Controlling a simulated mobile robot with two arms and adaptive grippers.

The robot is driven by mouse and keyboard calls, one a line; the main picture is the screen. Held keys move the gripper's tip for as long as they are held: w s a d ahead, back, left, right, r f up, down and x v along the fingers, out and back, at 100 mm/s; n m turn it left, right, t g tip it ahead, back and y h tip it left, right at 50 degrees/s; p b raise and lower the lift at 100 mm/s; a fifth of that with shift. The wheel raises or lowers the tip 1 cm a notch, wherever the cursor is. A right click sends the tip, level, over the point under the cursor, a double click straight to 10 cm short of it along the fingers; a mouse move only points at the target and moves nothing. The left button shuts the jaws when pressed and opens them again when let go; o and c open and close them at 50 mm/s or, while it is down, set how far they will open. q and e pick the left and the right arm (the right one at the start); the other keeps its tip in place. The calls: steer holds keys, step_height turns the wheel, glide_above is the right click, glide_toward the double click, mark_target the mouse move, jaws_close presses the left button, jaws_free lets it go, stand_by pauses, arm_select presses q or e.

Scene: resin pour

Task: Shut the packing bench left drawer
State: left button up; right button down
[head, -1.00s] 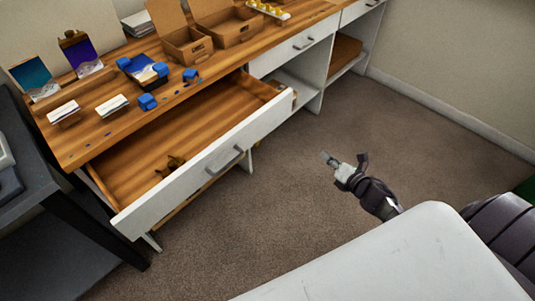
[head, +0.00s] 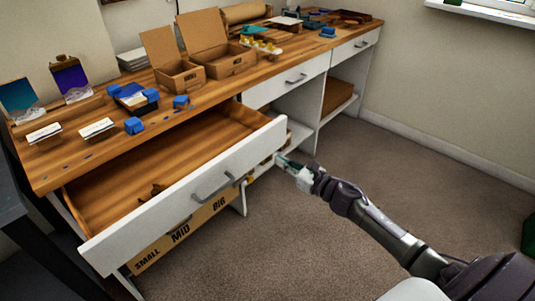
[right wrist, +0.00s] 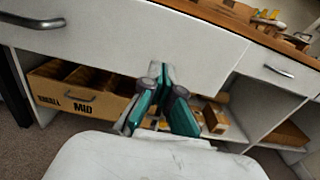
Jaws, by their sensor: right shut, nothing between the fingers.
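The packing bench left drawer (head: 190,200) stands well open, with its white front and grey handle (head: 212,188) facing me. Its wooden inside shows, with a small dark brown item (head: 152,191) in it. My right gripper (head: 281,160) is shut and empty, close to the right end of the drawer front, to the right of the handle. In the right wrist view, the closed teal fingertips (right wrist: 162,70) overlap the lower part of the white drawer front (right wrist: 130,35). I cannot tell whether they touch it. My left gripper is not in view.
The wooden bench top (head: 60,165) holds cardboard boxes (head: 178,75), blue blocks and cards. A cardboard box marked "MID" (head: 180,235) sits under the drawer. Another drawer (head: 290,80), shut, is farther right. The carpet (head: 300,245) in front is clear.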

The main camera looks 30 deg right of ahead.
mark_target(261, 150)
steer(key=x, duration=0.6)
stand_by(0.3)
